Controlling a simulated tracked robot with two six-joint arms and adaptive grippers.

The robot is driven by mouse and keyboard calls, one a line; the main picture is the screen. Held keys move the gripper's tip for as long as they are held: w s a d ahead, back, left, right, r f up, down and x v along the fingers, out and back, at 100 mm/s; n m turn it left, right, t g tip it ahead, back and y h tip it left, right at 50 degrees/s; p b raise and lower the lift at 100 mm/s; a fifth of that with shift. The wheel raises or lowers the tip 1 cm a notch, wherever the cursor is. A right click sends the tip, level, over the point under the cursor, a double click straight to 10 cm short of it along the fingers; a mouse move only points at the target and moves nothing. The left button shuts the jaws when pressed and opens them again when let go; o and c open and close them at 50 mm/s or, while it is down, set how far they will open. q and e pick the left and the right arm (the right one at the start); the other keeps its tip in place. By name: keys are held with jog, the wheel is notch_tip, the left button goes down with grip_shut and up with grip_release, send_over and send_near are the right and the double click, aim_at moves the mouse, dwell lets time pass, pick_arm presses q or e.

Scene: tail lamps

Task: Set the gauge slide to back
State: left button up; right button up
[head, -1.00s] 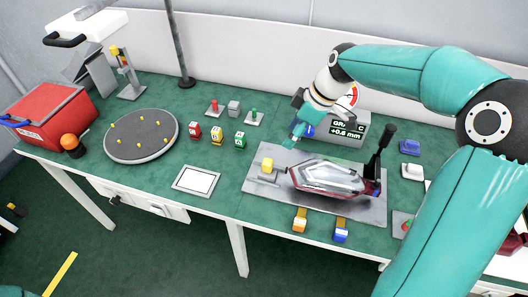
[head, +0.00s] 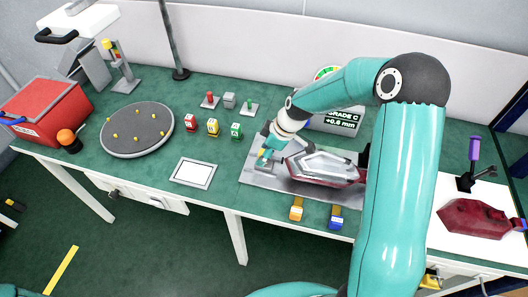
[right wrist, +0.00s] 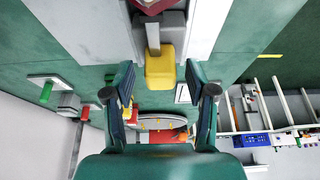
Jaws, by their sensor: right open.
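The gauge slide's yellow block (right wrist: 160,68) shows in the right wrist view at the end of a grey bar (right wrist: 153,38). In the head view my right gripper hides most or all of it. My right gripper (head: 266,157) is low over the left part of the grey gauge plate (head: 258,180). In the right wrist view its fingers (right wrist: 160,84) are open, one on either side of the block, with gaps. A red and clear tail lamp (head: 318,165) lies on the plate, right of the gripper. My left gripper is not in view.
A display (head: 340,121) reading "GRADE C +0.6 mm" stands behind the plate. Orange and blue clips (head: 296,210) lie in front of it. A white-framed pad (head: 194,172) and small lettered blocks (head: 212,127) are to the left. Another red lamp (head: 475,218) lies at right.

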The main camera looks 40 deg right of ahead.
jog(key=shift+w+a+f, duration=0.15)
jog(key=shift+f, duration=0.4)
grip_shut()
